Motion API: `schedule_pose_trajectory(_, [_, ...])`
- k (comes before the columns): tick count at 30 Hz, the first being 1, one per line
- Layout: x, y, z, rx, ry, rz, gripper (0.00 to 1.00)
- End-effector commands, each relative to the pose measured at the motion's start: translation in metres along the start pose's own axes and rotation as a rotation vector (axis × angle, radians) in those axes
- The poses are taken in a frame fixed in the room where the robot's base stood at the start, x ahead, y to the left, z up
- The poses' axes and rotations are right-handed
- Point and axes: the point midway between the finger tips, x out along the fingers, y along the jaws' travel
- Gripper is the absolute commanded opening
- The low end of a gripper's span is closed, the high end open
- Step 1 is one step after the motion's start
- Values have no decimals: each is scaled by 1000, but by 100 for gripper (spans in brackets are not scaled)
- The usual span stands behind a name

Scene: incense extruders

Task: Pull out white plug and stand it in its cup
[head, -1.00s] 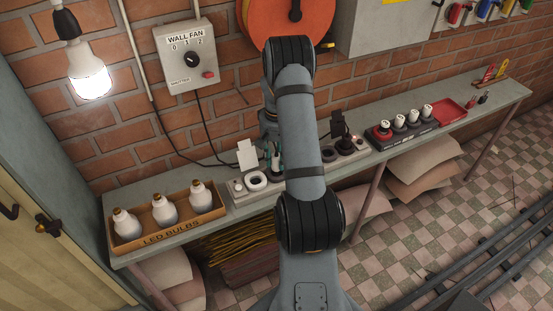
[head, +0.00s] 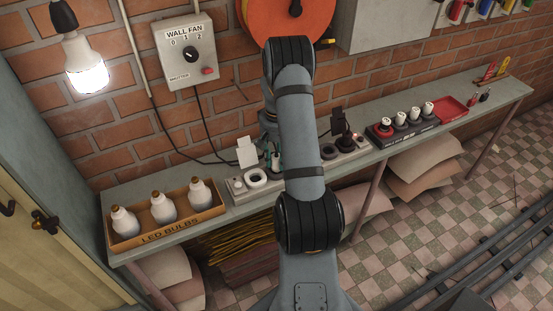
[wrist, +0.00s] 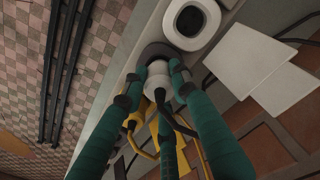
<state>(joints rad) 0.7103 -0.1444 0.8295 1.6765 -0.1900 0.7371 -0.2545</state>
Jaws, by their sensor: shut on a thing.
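My gripper (wrist: 159,72) has green fingers on both sides of the white plug (wrist: 158,84) and is shut on it. The plug sits upright at a dark grey round socket ring (wrist: 156,53) on the pale strip; I cannot tell whether it is fully seated. In the head view the plug (head: 276,160) shows just left of my arm, which hides much of the gripper. A white ring with a dark opening (wrist: 191,20) is beside it, also visible in the head view (head: 255,178). I cannot tell which thing is the plug's cup.
A black plug (head: 339,125) stands on the strip right of my arm. A dark tray (head: 405,131) holds several white-topped pieces, with a red tray (head: 452,108) beyond. A box of LED bulbs (head: 165,231) is at left. White card-like plates (wrist: 262,65) stand near the gripper.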

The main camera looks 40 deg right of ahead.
Motion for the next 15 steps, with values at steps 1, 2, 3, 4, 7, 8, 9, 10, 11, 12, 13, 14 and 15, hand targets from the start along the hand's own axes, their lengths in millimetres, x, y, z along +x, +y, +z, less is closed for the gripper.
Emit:
schedule_pose_trajectory(1, [2, 0, 0, 0, 0, 0, 2])
schedule_pose_trajectory(2, [3, 0, 0, 0, 0, 0, 2])
schedule_pose_trajectory(3, [4, 0, 0, 0, 0, 0, 2])
schedule_pose_trajectory(4, [4, 0, 0, 0, 0, 0, 2])
schedule_pose_trajectory(7, [6, 0, 0, 0, 0, 0, 2])
schedule_pose_trajectory(8, [7, 0, 0, 0, 0, 0, 2])
schedule_pose_trajectory(9, [8, 0, 0, 0, 0, 0, 2])
schedule_pose_trajectory(10, [8, 0, 0, 0, 0, 0, 2])
schedule_pose_trajectory(11, [9, 0, 0, 0, 0, 0, 2])
schedule_pose_trajectory(12, [10, 0, 0, 0, 0, 0, 2])
schedule_pose_trajectory(13, [10, 0, 0, 0, 0, 0, 2])
schedule_pose_trajectory(14, [11, 0, 0, 0, 0, 0, 2])
schedule_pose_trajectory(15, [12, 0, 0, 0, 0, 0, 2])
